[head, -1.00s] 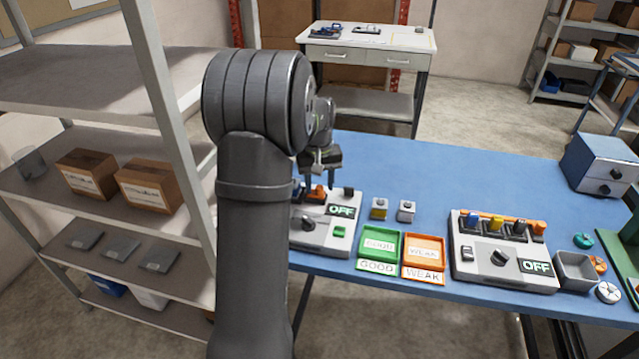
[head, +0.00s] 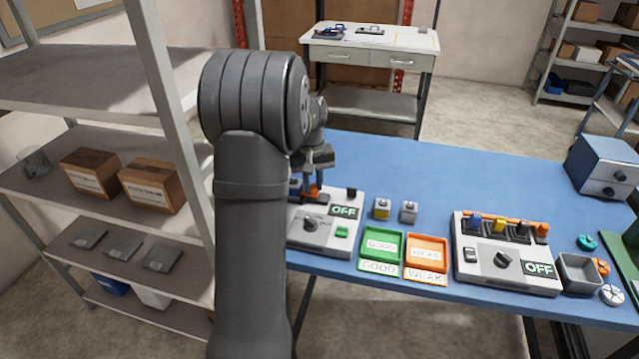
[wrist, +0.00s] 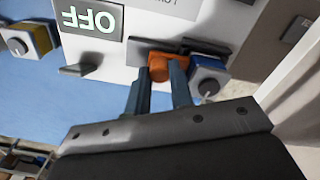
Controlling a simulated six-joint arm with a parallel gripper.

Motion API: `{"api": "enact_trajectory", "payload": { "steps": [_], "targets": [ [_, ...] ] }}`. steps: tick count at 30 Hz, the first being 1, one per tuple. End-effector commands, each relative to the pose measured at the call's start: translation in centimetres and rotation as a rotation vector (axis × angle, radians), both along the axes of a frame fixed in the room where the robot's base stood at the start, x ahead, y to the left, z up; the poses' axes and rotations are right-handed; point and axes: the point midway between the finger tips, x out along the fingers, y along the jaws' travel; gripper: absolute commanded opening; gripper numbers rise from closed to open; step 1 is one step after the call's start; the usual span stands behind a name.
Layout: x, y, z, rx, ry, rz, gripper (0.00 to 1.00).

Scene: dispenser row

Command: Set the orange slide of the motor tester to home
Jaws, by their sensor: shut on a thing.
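The motor tester (head: 325,235) is a light grey box at the left of the blue table, with a display reading OFF (head: 344,212). Its orange slide (wrist: 160,70) sits in a dark slot on the panel in the wrist view. My gripper (wrist: 165,78) is shut on the orange slide, one finger on each side of it. In the head view my gripper (head: 313,188) is low over the tester's back edge and partly hides the slide. My arm covers the tester's left end.
A blue-and-grey block with a round knob (wrist: 209,75) sits close beside the fingers. Two small blocks (head: 395,210), a green tray (head: 368,262) and an orange tray (head: 443,268) are right of the tester. A second device (head: 480,270) stands farther right.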

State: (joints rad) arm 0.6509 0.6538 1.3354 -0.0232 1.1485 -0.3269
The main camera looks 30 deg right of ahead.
Motion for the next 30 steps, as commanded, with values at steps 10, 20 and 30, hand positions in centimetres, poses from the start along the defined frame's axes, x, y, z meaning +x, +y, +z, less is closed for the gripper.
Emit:
{"api": "enact_trajectory", "payload": {
  "steps": [10, 20, 30],
  "targets": [
    [0.35, 0.32, 0.05, 0.004, -0.008, 0.002, 0.43],
    [0.24, 0.34, -0.06, 0.006, -0.004, 0.002, 0.43],
    [-0.38, -0.25, -0.09, 0.007, -0.002, -0.001, 0.43]
  ]
}}
